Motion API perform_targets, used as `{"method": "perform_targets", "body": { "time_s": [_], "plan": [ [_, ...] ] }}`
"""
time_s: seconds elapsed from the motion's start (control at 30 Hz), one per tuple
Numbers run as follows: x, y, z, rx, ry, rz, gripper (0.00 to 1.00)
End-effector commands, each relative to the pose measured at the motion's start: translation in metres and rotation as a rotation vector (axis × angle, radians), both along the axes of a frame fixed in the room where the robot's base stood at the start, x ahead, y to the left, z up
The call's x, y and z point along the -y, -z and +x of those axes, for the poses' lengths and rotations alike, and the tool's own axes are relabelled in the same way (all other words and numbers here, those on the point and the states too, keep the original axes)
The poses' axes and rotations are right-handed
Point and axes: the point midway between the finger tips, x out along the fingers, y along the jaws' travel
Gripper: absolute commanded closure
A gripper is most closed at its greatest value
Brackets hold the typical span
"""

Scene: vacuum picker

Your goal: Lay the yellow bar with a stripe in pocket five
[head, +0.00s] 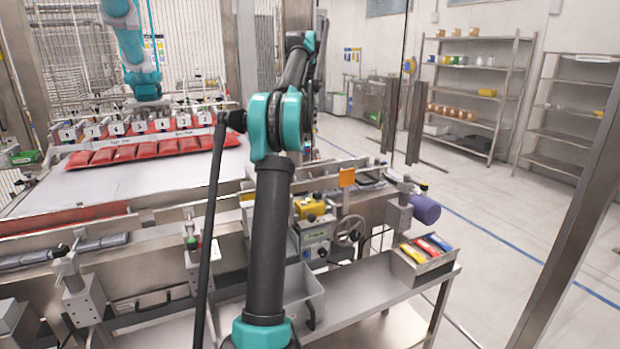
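Three coloured bars lie side by side in a small grey tray (412,275) on the right end of the steel bench. They are a yellow bar (413,254), a red bar (427,248) and a blue bar (439,243). The yellow one is nearest the left, and any stripe on it is too small to make out. My dark and teal arm rises through the middle of the head view. Its gripper end cannot be made out, so I cannot tell whether it holds anything.
A steel bench (365,293) holds a grey bin (305,290) beside my arm. A machine with a handwheel (349,230) and yellow block (310,208) stands behind. Red packs (150,148) lie under numbered heads at left, near another teal arm (137,45). Open floor lies right.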

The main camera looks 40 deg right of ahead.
Motion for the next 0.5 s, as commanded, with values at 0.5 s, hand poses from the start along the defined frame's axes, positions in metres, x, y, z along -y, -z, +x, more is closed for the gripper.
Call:
{"method": "perform_targets", "body": {
  "time_s": [0.5],
  "plan": [
    [-0.001, 0.117, 0.0, 0.0, -0.003, 0.0, 1.0]
  ]
}}
